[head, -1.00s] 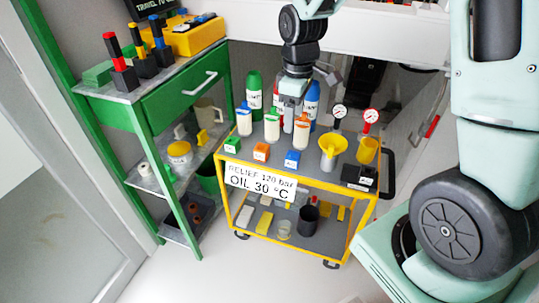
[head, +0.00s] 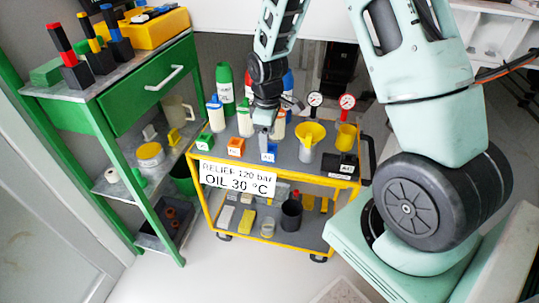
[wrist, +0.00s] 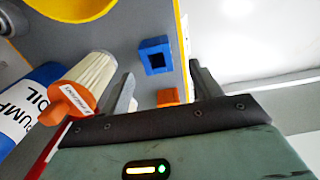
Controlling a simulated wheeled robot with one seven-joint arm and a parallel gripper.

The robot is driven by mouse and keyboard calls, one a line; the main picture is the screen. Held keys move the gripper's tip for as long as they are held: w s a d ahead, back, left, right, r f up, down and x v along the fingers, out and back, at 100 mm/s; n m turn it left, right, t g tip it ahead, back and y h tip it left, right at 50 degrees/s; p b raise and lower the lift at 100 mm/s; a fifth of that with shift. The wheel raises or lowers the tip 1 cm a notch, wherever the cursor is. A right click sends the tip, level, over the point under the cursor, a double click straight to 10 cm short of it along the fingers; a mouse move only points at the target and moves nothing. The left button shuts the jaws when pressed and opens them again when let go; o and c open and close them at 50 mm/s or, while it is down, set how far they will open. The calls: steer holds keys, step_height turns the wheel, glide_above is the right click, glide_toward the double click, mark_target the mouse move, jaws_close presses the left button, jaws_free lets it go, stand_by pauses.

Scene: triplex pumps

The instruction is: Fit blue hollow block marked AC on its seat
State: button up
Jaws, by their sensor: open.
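The blue hollow block (head: 268,153) stands on the cart's top shelf near its front edge, right of the orange block. The wrist view shows the same blue block (wrist: 155,55) from above, with a dark square opening. My gripper (head: 265,138) hangs just above and behind it in the head view. In the wrist view the fingers (wrist: 162,85) are apart and empty, with the block beyond their tips. A black block (head: 341,166) with a small white label sits at the shelf's right front; whether it is the seat I cannot tell.
The orange block (head: 236,147) and green block (head: 204,141) stand left along the front edge. White bottles, one orange-capped in the wrist view (wrist: 85,85), stand close to my gripper. A yellow funnel (head: 309,134) and gauges are to the right.

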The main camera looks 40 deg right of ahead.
mark_target(270, 149)
steer(key=shift+s+d+f+b, duration=0.1)
steer(key=shift+f+b, duration=0.1)
steer(key=shift+f, duration=0.7)
steer(key=shift+w+d+f+b, duration=0.1)
steer(key=shift+f+b, duration=0.1)
steer(key=shift+f, duration=0.7)
steer(key=shift+s+d+f+b, duration=0.1)
steer(key=shift+f+b, duration=0.1)
steer(key=shift+f, duration=0.7)
steer(key=c, duration=1.2)
